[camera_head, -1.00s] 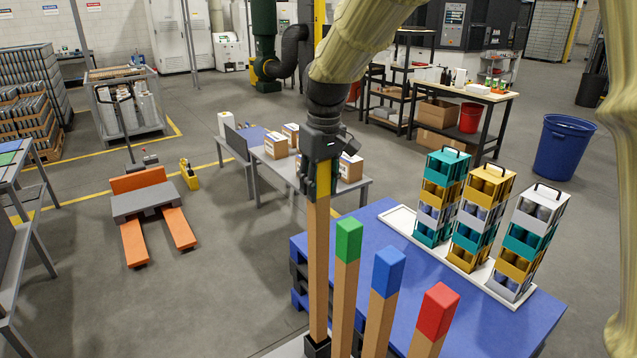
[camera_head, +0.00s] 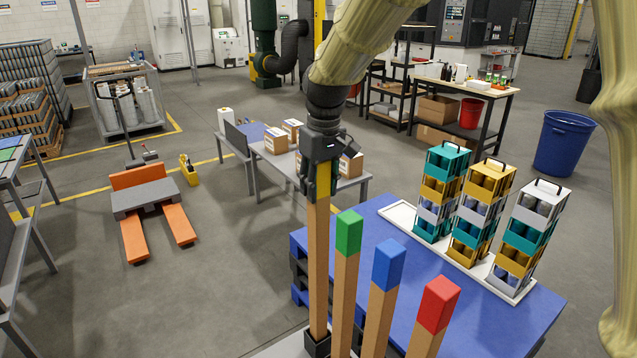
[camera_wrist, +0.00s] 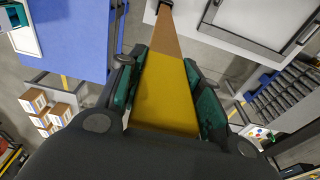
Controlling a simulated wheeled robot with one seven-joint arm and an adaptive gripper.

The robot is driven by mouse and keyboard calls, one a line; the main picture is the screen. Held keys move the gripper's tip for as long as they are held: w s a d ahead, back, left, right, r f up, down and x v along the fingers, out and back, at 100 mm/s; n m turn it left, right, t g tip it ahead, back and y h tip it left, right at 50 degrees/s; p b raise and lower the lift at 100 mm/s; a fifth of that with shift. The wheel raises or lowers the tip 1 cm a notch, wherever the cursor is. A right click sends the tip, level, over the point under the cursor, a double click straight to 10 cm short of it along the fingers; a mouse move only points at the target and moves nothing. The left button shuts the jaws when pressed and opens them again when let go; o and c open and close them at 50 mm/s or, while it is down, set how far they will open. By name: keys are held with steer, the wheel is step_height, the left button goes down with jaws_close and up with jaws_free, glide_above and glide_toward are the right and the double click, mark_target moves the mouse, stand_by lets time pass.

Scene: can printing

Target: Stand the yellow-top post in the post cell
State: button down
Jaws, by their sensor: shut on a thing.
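The yellow-top post (camera_head: 318,270) stands about upright at the left of a row of posts. My gripper (camera_head: 321,190) is shut on its yellow top. In the wrist view the yellow top (camera_wrist: 165,95) lies between the two fingers, and the wooden shaft runs away from it to a dark holder. In the head view the shaft's lower end meets a black socket (camera_head: 317,343); I cannot tell how deep it sits. Beside it stand the green-top post (camera_head: 348,235), the blue-top post (camera_head: 388,265) and the red-top post (camera_head: 438,305); their lower ends are out of frame.
A blue table (camera_head: 480,325) behind the posts bears a white tray (camera_head: 398,215) with three stacks of coloured can carriers (camera_head: 482,205). A grey table with cartons (camera_head: 276,141) stands behind my gripper. An orange pallet truck (camera_head: 145,205) is at the left.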

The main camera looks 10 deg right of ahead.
mark_target(323, 171)
steer(key=shift+f+b, duration=1.4)
steer(key=shift+f, duration=2.6)
steer(key=c, duration=0.9)
jaws_free()
steer(key=r, duration=0.4)
steer(key=s+r, duration=0.1)
steer(key=r, duration=0.7)
steer(key=shift+s+d, duration=0.2)
steer(key=shift+d, duration=0.1)
